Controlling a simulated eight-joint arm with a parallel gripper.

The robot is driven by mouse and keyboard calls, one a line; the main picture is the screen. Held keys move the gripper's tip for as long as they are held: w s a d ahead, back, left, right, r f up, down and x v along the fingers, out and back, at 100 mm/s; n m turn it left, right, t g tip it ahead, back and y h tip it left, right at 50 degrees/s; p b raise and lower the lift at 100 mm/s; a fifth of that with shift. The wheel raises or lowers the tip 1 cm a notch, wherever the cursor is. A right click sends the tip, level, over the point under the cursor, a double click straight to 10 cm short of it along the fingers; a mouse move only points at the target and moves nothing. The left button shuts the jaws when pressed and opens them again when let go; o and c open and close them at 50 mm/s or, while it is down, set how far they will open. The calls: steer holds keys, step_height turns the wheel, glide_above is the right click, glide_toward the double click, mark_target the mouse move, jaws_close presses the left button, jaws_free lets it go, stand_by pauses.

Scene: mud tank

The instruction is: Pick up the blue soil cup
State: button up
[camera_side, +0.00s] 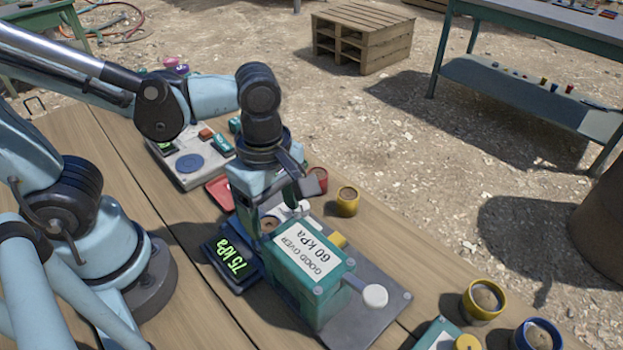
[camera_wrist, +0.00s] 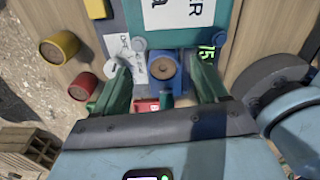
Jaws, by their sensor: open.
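A round soil-filled top (camera_wrist: 163,68) shows in a blue block-like body (camera_wrist: 165,85) in the wrist view; I cannot tell whether the blue part is the cup itself or a holder. My gripper (camera_wrist: 162,78) is open, with one green finger on each side of it and gaps between. In the side view my gripper (camera_side: 272,215) points down over the near end of the green tester, and the brown soil top (camera_side: 270,224) shows between the fingers. Another soil-filled cup, with a blue rim (camera_side: 537,334), stands at the bottom right, far from my gripper.
The green tester box (camera_side: 310,290) is labelled "GOOD OVER 60 kPa", and a display (camera_side: 231,257) reads 75 kPa. A yellow cup (camera_side: 347,203) and a red cup (camera_side: 317,180) stand close beside my gripper. A yellow-rimmed cup (camera_side: 483,301) stands farther right. A red tray (camera_side: 219,191) lies behind.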

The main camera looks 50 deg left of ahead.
mark_target(271, 228)
steer(key=shift+s+a+f, duration=0.1)
steer(key=shift+a+f, duration=0.1)
steer(key=shift+f, duration=0.6)
steer(key=shift+s+a+f, duration=0.1)
steer(key=shift+a+f, duration=0.05)
steer(key=shift+f, duration=1.55)
steer(key=c, duration=1.2)
steer(key=shift+r, duration=0.15)
